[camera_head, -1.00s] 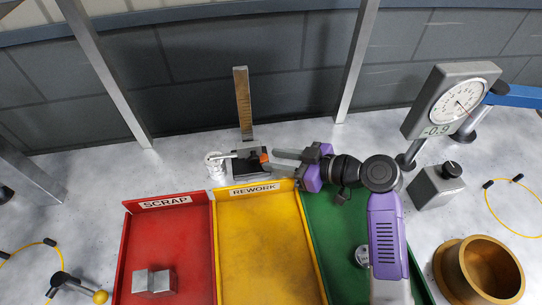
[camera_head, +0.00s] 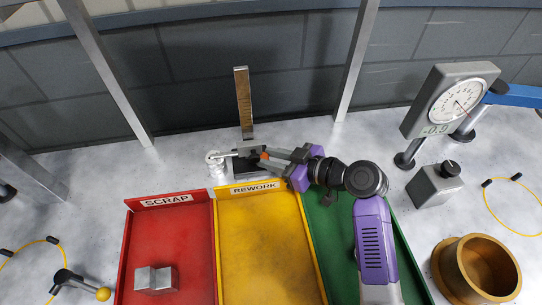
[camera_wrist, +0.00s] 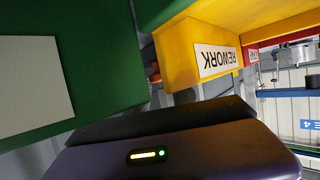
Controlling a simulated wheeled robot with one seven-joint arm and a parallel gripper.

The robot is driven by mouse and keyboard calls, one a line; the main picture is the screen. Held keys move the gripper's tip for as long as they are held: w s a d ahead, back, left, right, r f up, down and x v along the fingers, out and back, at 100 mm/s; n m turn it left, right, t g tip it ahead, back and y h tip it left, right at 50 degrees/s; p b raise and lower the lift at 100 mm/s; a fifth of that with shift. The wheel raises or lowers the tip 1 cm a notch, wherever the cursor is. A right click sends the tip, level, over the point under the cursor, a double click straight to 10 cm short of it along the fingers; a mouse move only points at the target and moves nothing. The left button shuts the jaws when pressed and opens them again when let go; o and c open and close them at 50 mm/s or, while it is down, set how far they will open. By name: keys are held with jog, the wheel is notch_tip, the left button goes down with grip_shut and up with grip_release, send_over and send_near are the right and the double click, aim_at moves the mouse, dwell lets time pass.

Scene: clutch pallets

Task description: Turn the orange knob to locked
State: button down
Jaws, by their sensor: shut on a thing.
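The orange knob (camera_head: 264,156) is small and sits at the right end of a dark device (camera_head: 246,163) behind the yellow tray. My gripper (camera_head: 270,156) reaches it from the right, with its fingers shut on the knob and covering part of it. In the wrist view the dark edge and purple body of my gripper fill the bottom. A small orange patch shows there at the yellow tray's edge; I cannot tell whether it is the knob. The knob's marking and its turned position are too small to read.
An upright brown scale (camera_head: 243,98) stands just behind the device, and a silver cylinder (camera_head: 217,170) at its left. The red SCRAP tray (camera_head: 205,250), yellow REWORK tray (camera_head: 268,250) and green tray (camera_head: 325,240) lie in front. A dial gauge (camera_head: 450,100) stands at right.

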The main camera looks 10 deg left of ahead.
jog(key=shift+m+t, duration=0.3)
jog(key=shift+t, duration=0.1)
jog(key=c, duration=1.5)
grip_release()
jog(key=shift+o, duration=0.2)
jog(key=shift+s+d, duration=0.1)
jog(key=b+v, duration=0.1)
jog(key=v, duration=0.6)
jog(key=shift+s+r, duration=0.1)
jog(key=shift+d+r, duration=0.15)
jog(key=shift+d, duration=0.05)
